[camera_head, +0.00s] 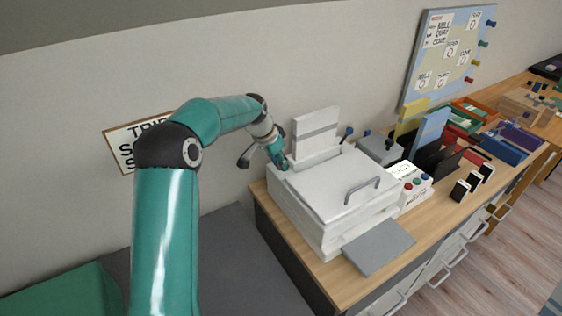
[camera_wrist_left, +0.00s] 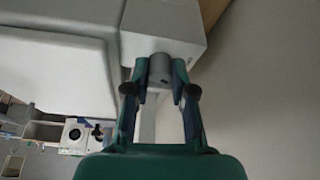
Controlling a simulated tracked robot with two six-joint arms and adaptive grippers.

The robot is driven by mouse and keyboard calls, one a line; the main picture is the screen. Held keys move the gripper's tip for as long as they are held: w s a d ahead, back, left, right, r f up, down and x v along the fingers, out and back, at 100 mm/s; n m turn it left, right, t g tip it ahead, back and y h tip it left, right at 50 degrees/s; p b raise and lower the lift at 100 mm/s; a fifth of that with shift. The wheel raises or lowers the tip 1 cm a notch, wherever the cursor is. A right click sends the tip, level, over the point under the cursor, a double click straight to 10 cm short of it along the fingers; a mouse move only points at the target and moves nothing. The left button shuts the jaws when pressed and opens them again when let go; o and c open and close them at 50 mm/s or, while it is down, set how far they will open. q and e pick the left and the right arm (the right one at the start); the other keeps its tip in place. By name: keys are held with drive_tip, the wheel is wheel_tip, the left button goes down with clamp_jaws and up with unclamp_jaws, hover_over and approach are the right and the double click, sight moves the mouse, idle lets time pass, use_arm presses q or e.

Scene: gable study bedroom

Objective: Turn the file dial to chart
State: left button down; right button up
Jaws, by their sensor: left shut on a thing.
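The white printer-like machine (camera_head: 330,188) stands on the wooden desk, with a grey handle on its lid. My left gripper (camera_head: 282,163) is at its back left corner, reaching down from the left. In the left wrist view, the two fingers of my left gripper (camera_wrist_left: 160,88) are on either side of a small round grey knob (camera_wrist_left: 159,66), which looks like the file dial. The fingers are shut on it. The knob sticks out from a pale box-shaped part (camera_wrist_left: 165,32) of the machine. No marking on the dial is readable. My right gripper is in neither view.
A grey flat pad (camera_head: 379,246) lies in front of the machine. A white panel with coloured buttons (camera_head: 412,183), black-and-white blocks (camera_head: 466,188) and file trays (camera_head: 500,146) stand to the right. The wall is close behind the machine.

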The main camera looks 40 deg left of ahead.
use_arm(q)
drive_tip(key=m+h+p, duration=0.1)
drive_tip(key=m, duration=0.2)
drive_tip(key=shift+a+m+g, duration=0.1)
drive_tip(key=shift+m+g, duration=0.2)
drive_tip(key=shift+m+h+p, duration=0.6)
drive_tip(key=shift+m+p, duration=0.1)
drive_tip(key=shift+m, duration=0.7)
drive_tip(key=shift+g, duration=0.3)
drive_tip(key=c, duration=1)
unclamp_jaws()
drive_tip(key=v, duration=1.2)
drive_tip(key=shift+a+f, duration=0.1)
drive_tip(key=shift+a, duration=0.05)
